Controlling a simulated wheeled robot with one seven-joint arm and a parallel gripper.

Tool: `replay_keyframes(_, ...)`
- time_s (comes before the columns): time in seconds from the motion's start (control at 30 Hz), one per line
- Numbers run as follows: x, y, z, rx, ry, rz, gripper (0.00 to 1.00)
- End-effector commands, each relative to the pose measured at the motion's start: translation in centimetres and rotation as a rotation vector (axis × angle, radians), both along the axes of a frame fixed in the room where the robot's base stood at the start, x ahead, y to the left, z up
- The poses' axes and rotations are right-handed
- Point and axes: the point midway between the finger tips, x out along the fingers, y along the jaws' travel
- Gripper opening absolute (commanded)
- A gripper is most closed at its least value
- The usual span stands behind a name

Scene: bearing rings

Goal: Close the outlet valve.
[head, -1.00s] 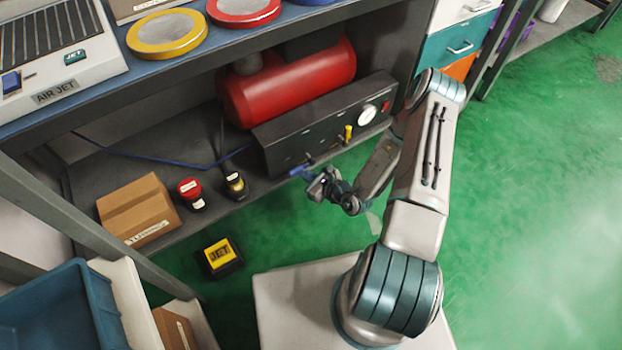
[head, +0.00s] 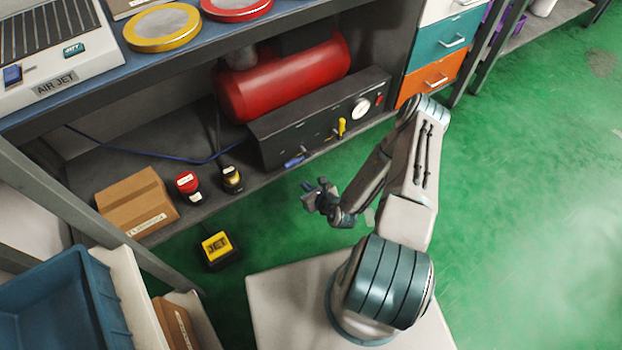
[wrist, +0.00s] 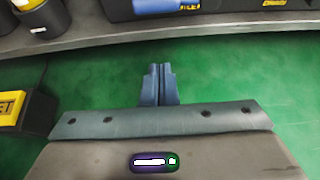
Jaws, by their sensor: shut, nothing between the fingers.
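A dark control panel (head: 290,137) fronts the red tank on the lower shelf. A blue lever (head: 294,162) sits low on the panel and lies roughly along its face; the wrist view cuts it off at the top edge (wrist: 155,6), beside a partly readable yellow label. A yellow lever (head: 341,128) stands upright farther right. I cannot read which is the outlet valve. My gripper (head: 308,188) is shut and empty, in front of the shelf and apart from the blue lever. Its blue fingers (wrist: 158,84) are together in the wrist view, over the green floor.
A gauge (head: 361,108) and red switch (head: 379,99) are on the panel's right. A red button (head: 188,183), a dark yellow-banded item (head: 232,179) and a cardboard box (head: 138,203) stand left on the shelf. A yellow-topped block (head: 216,247) is on the floor.

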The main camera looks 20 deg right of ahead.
Motion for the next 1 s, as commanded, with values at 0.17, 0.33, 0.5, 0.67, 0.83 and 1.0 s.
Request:
replay_keyframes(0.17, 3.1, 1.2, -2.2, 0.0, -0.003, 0.003, 0.0)
replay_keyframes(0.33, 6.2, 2.1, -4.1, 0.001, -0.003, 0.001, 0.0)
replay_keyframes(0.5, 7.5, 2.4, -2.5, 0.0, -0.002, 0.001, 0.0)
replay_keyframes(0.67, 7.7, 2.5, -0.9, 0.001, -0.001, 0.002, 0.0)
replay_keyframes(0.83, 7.8, 2.6, -0.1, 0.001, -0.002, 0.002, 0.0)
replay_keyframes(1.0, 7.7, 2.6, 0.0, 0.0, -0.001, 0.002, 0.0)
